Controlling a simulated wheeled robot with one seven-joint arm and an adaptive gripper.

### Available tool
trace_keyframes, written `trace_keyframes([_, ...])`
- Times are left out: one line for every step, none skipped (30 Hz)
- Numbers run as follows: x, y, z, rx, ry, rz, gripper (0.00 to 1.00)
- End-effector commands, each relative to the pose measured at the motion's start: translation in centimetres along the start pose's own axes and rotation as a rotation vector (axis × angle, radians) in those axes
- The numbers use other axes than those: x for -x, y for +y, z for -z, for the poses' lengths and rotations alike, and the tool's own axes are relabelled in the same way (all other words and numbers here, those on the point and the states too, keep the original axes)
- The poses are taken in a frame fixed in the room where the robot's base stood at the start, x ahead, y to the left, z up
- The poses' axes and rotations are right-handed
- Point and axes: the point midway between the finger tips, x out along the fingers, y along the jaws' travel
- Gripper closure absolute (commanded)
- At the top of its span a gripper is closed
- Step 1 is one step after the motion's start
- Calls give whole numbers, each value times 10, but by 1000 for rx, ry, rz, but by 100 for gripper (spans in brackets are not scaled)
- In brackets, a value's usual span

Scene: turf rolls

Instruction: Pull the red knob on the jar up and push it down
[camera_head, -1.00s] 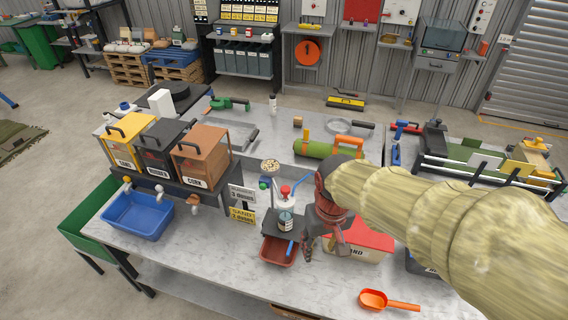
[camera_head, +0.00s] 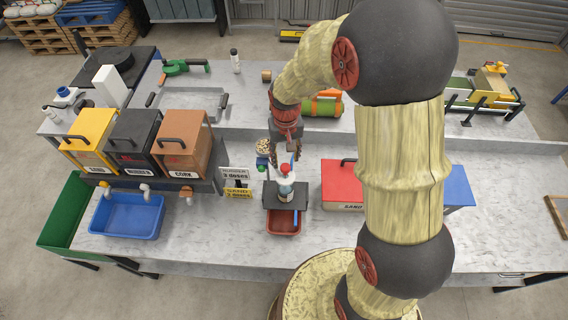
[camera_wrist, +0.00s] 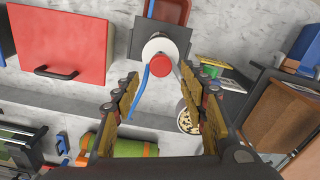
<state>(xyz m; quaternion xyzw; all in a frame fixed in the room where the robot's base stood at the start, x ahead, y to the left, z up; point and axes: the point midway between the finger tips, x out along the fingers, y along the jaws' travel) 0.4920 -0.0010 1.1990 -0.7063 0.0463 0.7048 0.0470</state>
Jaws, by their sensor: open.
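The jar (camera_head: 286,188) is clear with a label and a white top, and stands upright on a dark stand. Its red knob (camera_head: 285,168) sits on top, and it also shows in the wrist view (camera_wrist: 160,65), seen from above. My gripper (camera_head: 284,154) is above and just behind the knob, pointing down. In the wrist view my open fingers (camera_wrist: 160,88) frame the white lid and knob from left and right, with nothing held. Whether the fingertips are at the knob's height I cannot tell.
A blue tube (camera_wrist: 140,91) bends up beside the knob. A red tray (camera_head: 283,221) lies under the stand. A red-lidded box (camera_head: 342,178) stands to the right. Dose signs (camera_head: 236,182) and yellow, black and brown dispensers (camera_head: 182,142) stand to the left.

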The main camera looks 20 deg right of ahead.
Motion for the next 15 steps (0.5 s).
trace_keyframes([-8, 0, -1, 0, -4, -1, 57])
trace_keyframes([-13, 0, -2, 1, -6, -1, 57])
trace_keyframes([-19, 0, -2, 1, -5, -1, 57])
trace_keyframes([-24, 0, -1, 1, -5, -1, 57])
trace_keyframes([-29, 0, -1, 1, -5, -1, 57])
trace_keyframes([-35, 0, -1, 1, -4, -1, 57])
trace_keyframes([-39, 0, -1, 1, -4, -1, 57])
trace_keyframes([-43, 0, -1, 1, -3, 0, 57])
trace_keyframes([-48, 0, -1, 1, -4, 0, 57])
trace_keyframes([-52, 0, -1, 1, -4, 0, 57])
trace_keyframes([-54, 0, -1, 1, -3, 0, 57])
trace_keyframes([-58, 0, -1, 1, -2, 0, 57])
trace_keyframes([-60, 0, -1, 1, -3, 0, 57])
trace_keyframes([-62, 0, -1, 1, -3, 0, 57])
trace_keyframes([-63, 0, -1, 1, -2, 0, 57])
